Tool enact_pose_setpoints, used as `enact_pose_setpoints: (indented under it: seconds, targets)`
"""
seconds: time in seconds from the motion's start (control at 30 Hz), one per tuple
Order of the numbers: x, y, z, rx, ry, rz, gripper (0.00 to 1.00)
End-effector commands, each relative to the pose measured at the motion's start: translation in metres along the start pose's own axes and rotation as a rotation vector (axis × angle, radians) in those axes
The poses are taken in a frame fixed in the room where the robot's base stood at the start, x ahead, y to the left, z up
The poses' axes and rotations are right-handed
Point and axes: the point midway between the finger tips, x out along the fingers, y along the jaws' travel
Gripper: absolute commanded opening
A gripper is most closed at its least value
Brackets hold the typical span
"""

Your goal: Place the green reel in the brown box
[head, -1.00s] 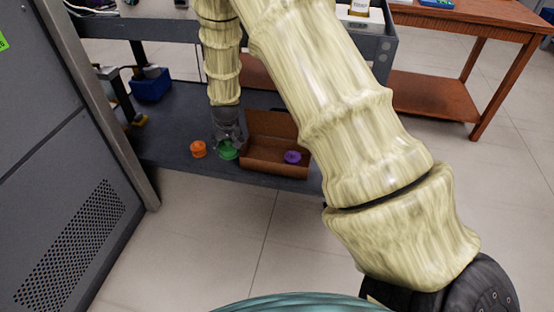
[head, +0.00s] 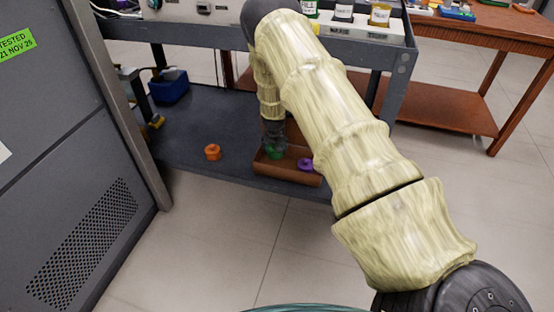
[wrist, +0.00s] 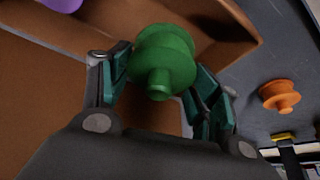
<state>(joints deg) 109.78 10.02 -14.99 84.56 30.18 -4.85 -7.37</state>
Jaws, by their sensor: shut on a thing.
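The green reel (wrist: 162,62) is between the two fingers of my gripper (wrist: 163,88) in the wrist view, and the gripper is shut on it. In the head view the green reel (head: 274,152) shows just below my gripper (head: 273,143), over the left part of the brown box (head: 290,172). In the wrist view the brown box (wrist: 45,85) lies behind the reel, with its wall edge running past at the upper right. I cannot tell whether the reel touches the box floor.
A purple reel (head: 305,164) is in the right part of the box. An orange reel (head: 212,152) stands on the grey lower shelf (head: 190,120) left of the box. A blue bin (head: 168,88) is farther back. A grey cabinet (head: 60,150) stands at the left.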

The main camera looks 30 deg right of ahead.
Motion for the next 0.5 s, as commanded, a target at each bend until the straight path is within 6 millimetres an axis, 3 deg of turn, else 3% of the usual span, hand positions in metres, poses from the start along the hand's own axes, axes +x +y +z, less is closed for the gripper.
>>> enact_pose_setpoints:
  seconds: [0.03, 0.27, 0.5]
  targets:
    - [0.010, 0.000, 0.005, -0.001, -0.001, 0.000, 0.34]
    - [0.025, 0.000, 0.010, 0.000, 0.000, 0.000, 0.34]
    - [0.051, 0.001, 0.021, 0.000, -0.001, 0.000, 0.34]
